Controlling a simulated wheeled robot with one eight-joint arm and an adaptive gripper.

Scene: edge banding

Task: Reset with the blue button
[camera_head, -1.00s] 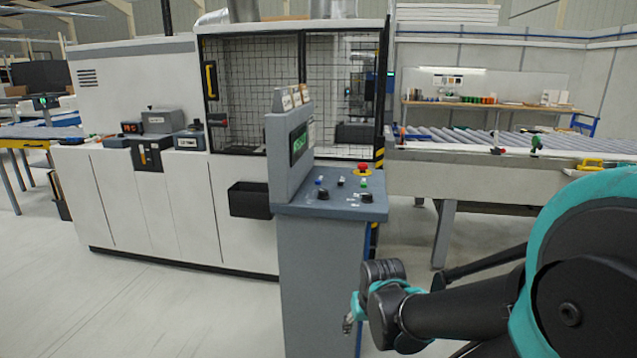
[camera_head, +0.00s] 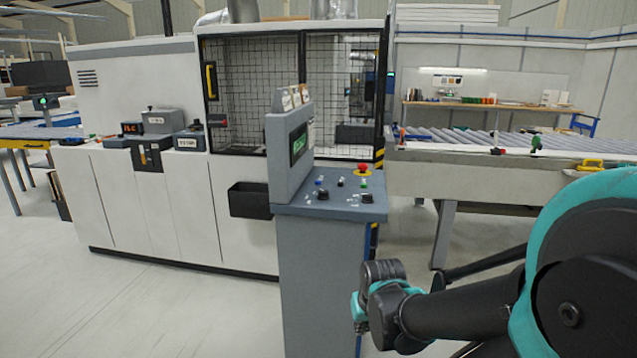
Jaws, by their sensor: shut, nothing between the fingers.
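The blue button (camera_head: 319,181) is a small blue spot on the left of the sloped top of the grey control pedestal (camera_head: 330,209), in front of the machine. My gripper (camera_head: 360,326) shows small at the end of my arm, low and to the right of the pedestal's front face. It is shut and empty, well below the button panel and apart from the button. Most of its fingers are hidden behind my wrist.
A red emergency stop (camera_head: 363,168) on a yellow base, a green button (camera_head: 364,184) and black knobs share the panel. A grey screen housing (camera_head: 290,152) rises at the panel's left. A roller conveyor (camera_head: 470,182) runs to the right. Floor is clear at front left.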

